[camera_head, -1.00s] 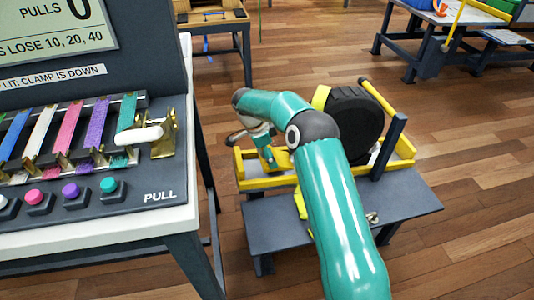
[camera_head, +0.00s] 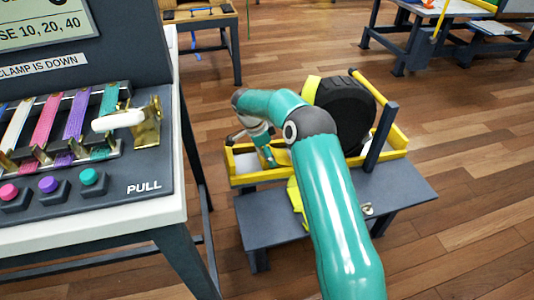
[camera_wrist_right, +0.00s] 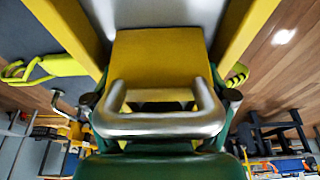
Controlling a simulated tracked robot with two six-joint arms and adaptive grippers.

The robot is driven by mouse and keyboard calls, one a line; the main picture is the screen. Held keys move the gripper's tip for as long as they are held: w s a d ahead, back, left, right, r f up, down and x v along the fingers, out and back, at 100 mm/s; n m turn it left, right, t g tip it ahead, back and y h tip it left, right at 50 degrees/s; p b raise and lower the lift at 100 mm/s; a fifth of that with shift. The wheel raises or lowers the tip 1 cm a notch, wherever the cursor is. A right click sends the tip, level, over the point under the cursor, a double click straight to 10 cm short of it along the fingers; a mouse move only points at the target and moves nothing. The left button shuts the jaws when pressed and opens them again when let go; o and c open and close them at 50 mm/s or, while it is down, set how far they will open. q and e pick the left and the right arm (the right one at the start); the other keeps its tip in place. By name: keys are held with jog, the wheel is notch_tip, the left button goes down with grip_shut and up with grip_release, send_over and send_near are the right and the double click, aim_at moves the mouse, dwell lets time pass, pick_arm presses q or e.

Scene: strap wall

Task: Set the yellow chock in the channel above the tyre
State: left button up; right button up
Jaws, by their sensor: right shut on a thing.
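The yellow chock (camera_wrist_right: 160,55) with a metal loop handle (camera_wrist_right: 160,122) is in my right gripper (camera_wrist_right: 160,98), whose fingers close at the handle's sides. In the right wrist view the chock shows between the two yellow rails of the channel (camera_wrist_right: 243,35); I cannot tell whether it touches the pale floor. In the head view the right gripper (camera_head: 264,152) is at the left end of the channel (camera_head: 240,176), partly hidden by my teal arm. The black tyre (camera_head: 356,108) stands upright in the channel, right of the gripper. My left gripper is not in view.
A dark post (camera_head: 382,135) rises at the tyre's right. A yellow strap (camera_head: 296,200) hangs over the grey stand (camera_head: 400,195). A console with coloured straps and a white handle (camera_head: 118,121) is on the left. Wooden floor is open at the right.

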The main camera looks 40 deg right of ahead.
jog(key=o, duration=1.3)
